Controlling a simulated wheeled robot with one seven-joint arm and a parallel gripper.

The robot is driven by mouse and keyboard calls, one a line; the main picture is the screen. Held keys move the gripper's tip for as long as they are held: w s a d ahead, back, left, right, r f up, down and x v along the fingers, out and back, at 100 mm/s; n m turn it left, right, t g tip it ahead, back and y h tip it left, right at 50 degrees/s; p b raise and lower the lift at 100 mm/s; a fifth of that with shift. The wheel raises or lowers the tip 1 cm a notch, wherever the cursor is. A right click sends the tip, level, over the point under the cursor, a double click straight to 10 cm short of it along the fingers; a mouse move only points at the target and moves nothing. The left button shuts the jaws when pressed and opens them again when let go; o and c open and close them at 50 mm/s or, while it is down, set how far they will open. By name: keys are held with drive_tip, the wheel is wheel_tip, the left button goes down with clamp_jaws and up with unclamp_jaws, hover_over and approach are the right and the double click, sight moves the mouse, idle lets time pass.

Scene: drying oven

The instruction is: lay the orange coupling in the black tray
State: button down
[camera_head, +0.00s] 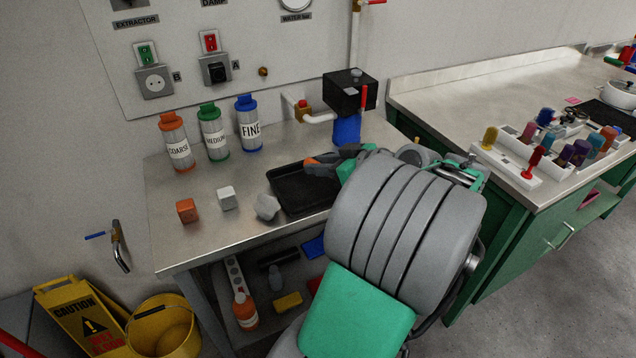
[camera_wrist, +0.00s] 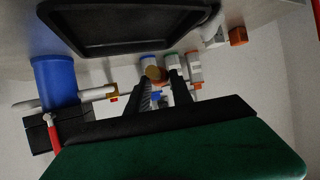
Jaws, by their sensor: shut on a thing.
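The black tray (camera_head: 290,203) lies on the metal table in the head view, partly hidden by my arm. Its dark rim (camera_wrist: 130,52) fills the top of the wrist view. My gripper (camera_head: 322,164) is over the tray's back part, its fingers pointing left. A small orange piece, the orange coupling (camera_head: 311,161), shows at the fingertips. In the wrist view, the jaws (camera_wrist: 160,84) are shut on the coupling, whose rounded tan-orange end (camera_wrist: 153,73) shows between them. I cannot tell the exact height above the tray.
An orange block (camera_head: 187,210), a white block (camera_head: 227,198) and a grey faceted block (camera_head: 266,207) sit left of the tray. COARSE (camera_head: 176,144), MEDIUM (camera_head: 214,135) and FINE (camera_head: 249,126) bottles stand behind. A black box on a blue base (camera_head: 347,128) stands at the back right.

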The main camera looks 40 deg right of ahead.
hover_over(318, 189)
wheel_tip(318, 189, down, 6)
drive_tip(key=shift+r, duration=0.2)
wheel_tip(318, 189, down, 3)
drive_tip(key=shift+w+r, duration=0.1)
drive_tip(key=shift+f, duration=0.35)
drive_tip(key=c, duration=1.1)
unclamp_jaws()
drive_tip(key=shift+r, duration=0.15)
drive_tip(key=shift+s+d+r, duration=0.15)
drive_tip(key=shift+s, duration=0.15)
drive_tip(key=v, duration=1.1)
drive_tip(key=shift+s, duration=0.25)
